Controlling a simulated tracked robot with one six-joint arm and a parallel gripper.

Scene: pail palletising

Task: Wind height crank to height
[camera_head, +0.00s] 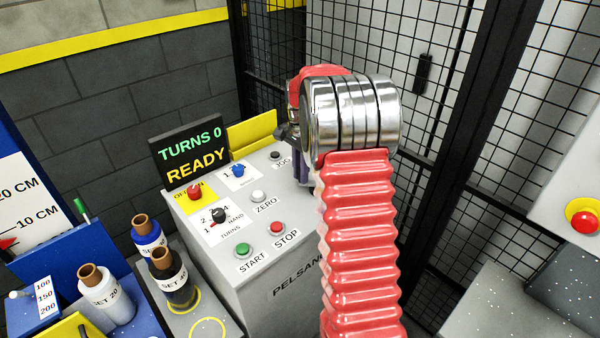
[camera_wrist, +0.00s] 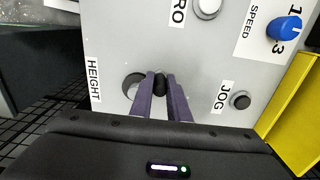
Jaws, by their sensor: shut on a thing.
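The height crank (camera_wrist: 131,86) is a dark round hub with a black handle knob, beside the HEIGHT label on the grey panel in the wrist view. My gripper (camera_wrist: 160,80) has its two purple fingers shut on the knob, one on each side. In the head view, a purple part of my gripper (camera_head: 302,172) shows at the panel's right side; my red-sleeved arm hides the crank and fingertips there. At the far left, a white scale (camera_head: 22,200) reads 20 CM and 10 CM, with a red pointer (camera_head: 8,243) a little below the 10 CM mark.
The panel's display (camera_head: 190,153) reads TURNS 0 and READY. Nearby are the JOG button (camera_wrist: 240,100), blue SPEED knob (camera_wrist: 284,28) and red STOP button (camera_head: 277,228). Black mesh fencing (camera_head: 270,60) stands behind.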

